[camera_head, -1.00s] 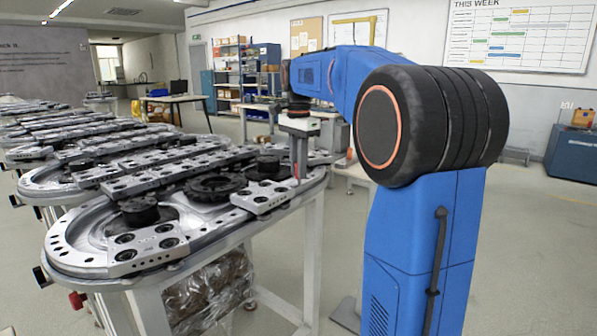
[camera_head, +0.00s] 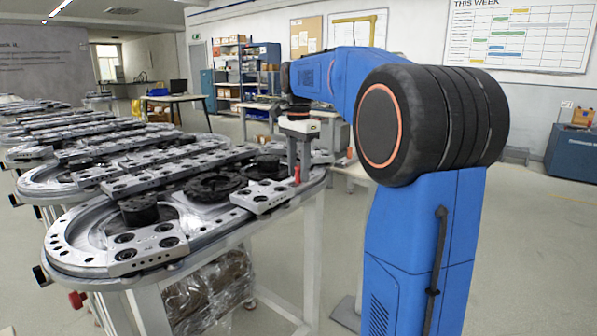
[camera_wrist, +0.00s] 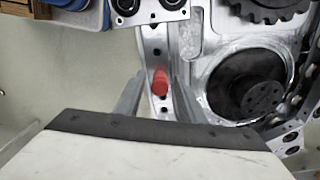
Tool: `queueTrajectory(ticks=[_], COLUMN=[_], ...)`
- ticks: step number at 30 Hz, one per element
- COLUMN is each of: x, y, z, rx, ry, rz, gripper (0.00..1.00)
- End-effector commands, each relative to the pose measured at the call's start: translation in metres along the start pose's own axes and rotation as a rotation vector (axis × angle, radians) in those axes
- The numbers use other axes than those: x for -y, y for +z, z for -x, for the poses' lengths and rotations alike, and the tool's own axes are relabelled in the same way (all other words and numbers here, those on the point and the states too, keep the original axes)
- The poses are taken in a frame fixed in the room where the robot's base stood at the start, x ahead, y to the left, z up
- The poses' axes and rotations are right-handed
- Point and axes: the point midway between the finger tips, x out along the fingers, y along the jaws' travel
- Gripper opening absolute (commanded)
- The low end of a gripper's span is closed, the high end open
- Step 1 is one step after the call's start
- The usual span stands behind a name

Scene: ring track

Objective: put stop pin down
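The red stop pin (camera_wrist: 160,81) stands on the metal rail of the ring track, near its outer edge. In the head view the pin (camera_head: 297,174) shows as a small red upright piece below my gripper (camera_head: 300,160). In the wrist view the two fingers of my gripper (camera_wrist: 158,84) stand on either side of the pin, with a gap on both sides. The gripper is open around the pin. The pin's lower end is hard to make out.
The ring track (camera_head: 75,258) carries metal carrier plates (camera_head: 262,197) and dark round parts (camera_head: 140,209) close to the pin. A toothed black ring (camera_head: 214,187) lies left of the gripper. Open floor lies beyond the track's right edge.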

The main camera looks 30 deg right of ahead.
Motion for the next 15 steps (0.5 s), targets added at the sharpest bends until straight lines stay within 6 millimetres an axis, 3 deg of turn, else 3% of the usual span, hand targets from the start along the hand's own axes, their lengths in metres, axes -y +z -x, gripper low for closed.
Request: queueTrajectory(ticks=[15], x=[0.001], y=[0.0], z=[0.09], rx=[-0.001], ry=[-0.003], rz=[0.0], gripper=[0.36])
